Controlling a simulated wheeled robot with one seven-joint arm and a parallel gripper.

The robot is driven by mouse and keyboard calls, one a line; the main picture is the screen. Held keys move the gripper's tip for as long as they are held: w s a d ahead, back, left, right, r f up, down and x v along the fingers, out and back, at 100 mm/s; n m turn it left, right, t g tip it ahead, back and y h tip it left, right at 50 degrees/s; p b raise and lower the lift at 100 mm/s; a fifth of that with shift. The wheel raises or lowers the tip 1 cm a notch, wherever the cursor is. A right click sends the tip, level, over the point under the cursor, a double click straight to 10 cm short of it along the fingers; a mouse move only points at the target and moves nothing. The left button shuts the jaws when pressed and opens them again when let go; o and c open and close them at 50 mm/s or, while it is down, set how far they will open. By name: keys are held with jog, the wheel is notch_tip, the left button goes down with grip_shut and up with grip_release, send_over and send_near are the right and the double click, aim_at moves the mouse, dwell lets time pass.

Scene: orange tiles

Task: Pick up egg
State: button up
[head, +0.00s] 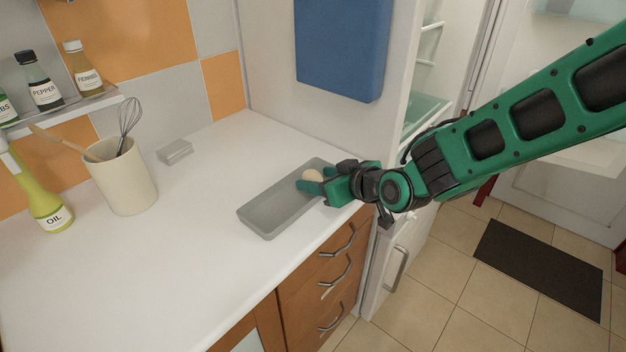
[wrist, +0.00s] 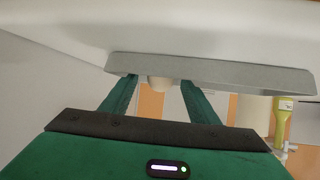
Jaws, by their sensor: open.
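A pale egg (head: 313,175) is at the right end of a shallow grey tray (head: 262,216) on the white counter. My gripper (head: 317,180) reaches in from the right, low over that end of the tray. It is open, with its green fingers to either side of the egg. In the wrist view the egg (wrist: 160,84) shows between the two fingertips (wrist: 159,84), with space on both sides, and the tray wall (wrist: 225,74) hides part of it. I cannot tell whether the egg touches the tray floor.
A cream crock (head: 122,180) with a whisk and spoon and an oil bottle (head: 45,200) stand at the left. A small grey block (head: 174,152) lies near the wall. An open fridge (head: 428,90) stands close to my arm. The front counter is clear.

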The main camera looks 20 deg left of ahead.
jog(key=shift+w+a+f, duration=0.3)
jog(key=shift+a, duration=0.05)
jog(key=c, duration=1.1)
jog(key=shift+c, duration=0.2)
jog(key=shift+r, duration=0.1)
